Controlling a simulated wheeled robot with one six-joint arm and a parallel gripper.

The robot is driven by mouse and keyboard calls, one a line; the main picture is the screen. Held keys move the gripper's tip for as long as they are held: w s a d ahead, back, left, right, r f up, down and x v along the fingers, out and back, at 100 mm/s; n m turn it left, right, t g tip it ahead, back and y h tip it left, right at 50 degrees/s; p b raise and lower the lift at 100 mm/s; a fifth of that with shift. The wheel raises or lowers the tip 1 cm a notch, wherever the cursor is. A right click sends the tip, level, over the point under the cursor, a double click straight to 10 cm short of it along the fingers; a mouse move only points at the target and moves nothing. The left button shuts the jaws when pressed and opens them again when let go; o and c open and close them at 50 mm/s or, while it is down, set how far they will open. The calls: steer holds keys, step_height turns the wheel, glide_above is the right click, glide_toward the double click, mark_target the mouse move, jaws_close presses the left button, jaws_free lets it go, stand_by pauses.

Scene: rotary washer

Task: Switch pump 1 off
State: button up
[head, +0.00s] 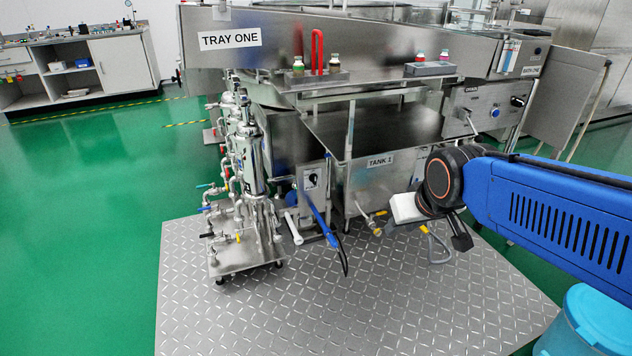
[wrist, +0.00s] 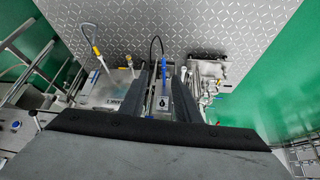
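A grey switch box (head: 312,180) with a small black rotary knob on a white plate stands low beside TANK 1 in the head view, above a blue-handled pump part. No label saying pump 1 is readable, and the knob's setting is too small to tell. The switch box also shows in the wrist view (wrist: 162,104), between my fingers in the picture. My gripper (wrist: 160,78) is open and empty, its two dark fingers apart. In the head view my arm reaches in from the right, with its end in front of TANK 1 (head: 375,185), right of the switch box and apart from it.
Steel piping with several valves (head: 240,185) stands left of the switch box. A blue hose handle (head: 318,218) rises close below it. A control panel (head: 490,108) with another black knob is at upper right. The tread plate (head: 330,310) in front is mostly clear.

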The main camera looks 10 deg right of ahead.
mark_target(315, 178)
steer(key=w+a+f+n+t, duration=0.1)
steer(key=w+f+t, duration=0.25)
steer(key=w, duration=1.35)
steer(key=w+f+t, duration=0.2)
steer(key=w+f, duration=0.3)
steer(key=w, duration=1.1)
steer(key=w+a+f+t+y, duration=0.25)
steer(key=w+f, duration=0.35)
steer(key=f, duration=0.4)
steer(key=w+a+f+t+y, duration=0.1)
steer(key=w+f+t, duration=0.4)
steer(key=f, duration=0.5)
steer(key=shift+n+g, duration=0.4)
steer(key=shift+g, duration=0.3)
steer(key=w+a, duration=0.1)
steer(key=w, duration=1.1)
steer(key=w+a, duration=0.1)
steer(key=w, duration=0.5)
steer(key=shift+w+a+f, duration=0.1)
steer(key=shift+w+a, duration=0.15)
steer(key=shift+a, duration=0.05)
steer(key=shift+c, duration=0.3)
jaws_close()
